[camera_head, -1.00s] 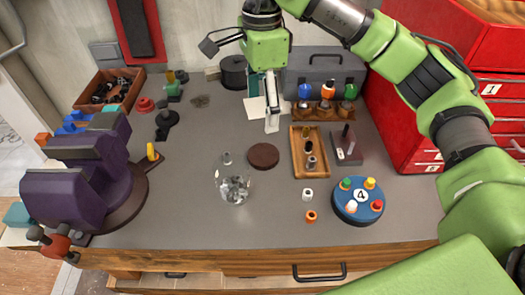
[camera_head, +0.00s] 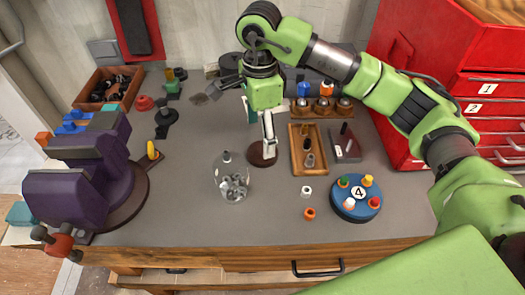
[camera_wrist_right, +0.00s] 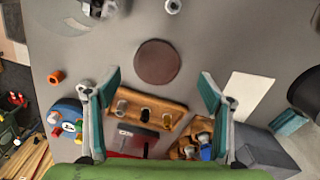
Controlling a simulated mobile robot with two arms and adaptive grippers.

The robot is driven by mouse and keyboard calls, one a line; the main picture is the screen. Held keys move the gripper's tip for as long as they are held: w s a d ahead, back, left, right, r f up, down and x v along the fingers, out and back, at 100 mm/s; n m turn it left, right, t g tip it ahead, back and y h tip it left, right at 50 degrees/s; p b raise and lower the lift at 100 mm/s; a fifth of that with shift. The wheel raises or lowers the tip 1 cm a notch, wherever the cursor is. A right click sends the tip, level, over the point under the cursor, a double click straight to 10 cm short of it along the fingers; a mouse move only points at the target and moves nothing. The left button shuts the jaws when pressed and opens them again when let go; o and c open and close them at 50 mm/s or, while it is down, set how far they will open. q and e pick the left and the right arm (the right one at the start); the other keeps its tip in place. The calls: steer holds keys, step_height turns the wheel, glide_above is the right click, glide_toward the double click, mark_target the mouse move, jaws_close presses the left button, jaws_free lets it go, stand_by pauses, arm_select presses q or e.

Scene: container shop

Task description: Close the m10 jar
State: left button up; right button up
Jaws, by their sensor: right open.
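A clear glass jar (camera_head: 232,186) with grey metal parts in it stands upright on the bench, left of a flat round brown disc (camera_head: 258,160) that looks like a lid. The disc lies on the bench, apart from the jar. My right gripper (camera_head: 264,142) is over the disc, open and empty, its near finger covering part of it. In the wrist view the disc (camera_wrist_right: 156,62) lies just beyond the gap between the fingertips of the right gripper (camera_wrist_right: 159,76). The jar (camera_wrist_right: 95,8) is cut off at that view's top edge. My left gripper is not seen.
A wooden tray (camera_head: 298,170) with small parts stands right of the disc. A blue round stand (camera_head: 350,211) with coloured pegs, a white ring (camera_head: 306,191) and an orange ring (camera_head: 309,214) are nearer right. A purple vise (camera_head: 75,195) stands left. The front middle bench is clear.

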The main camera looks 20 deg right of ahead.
mark_target(258, 153)
steer(key=f, duration=0.1)
steer(key=f+p, duration=0.1)
steer(key=f, duration=0.1)
steer(key=f+p, duration=0.1)
steer(key=shift+s+a+f, duration=0.2)
steer(key=shift+s+a, duration=0.1)
steer(key=shift+a, duration=0.1)
steer(key=shift+f, duration=0.4)
steer(key=c, duration=0.8)
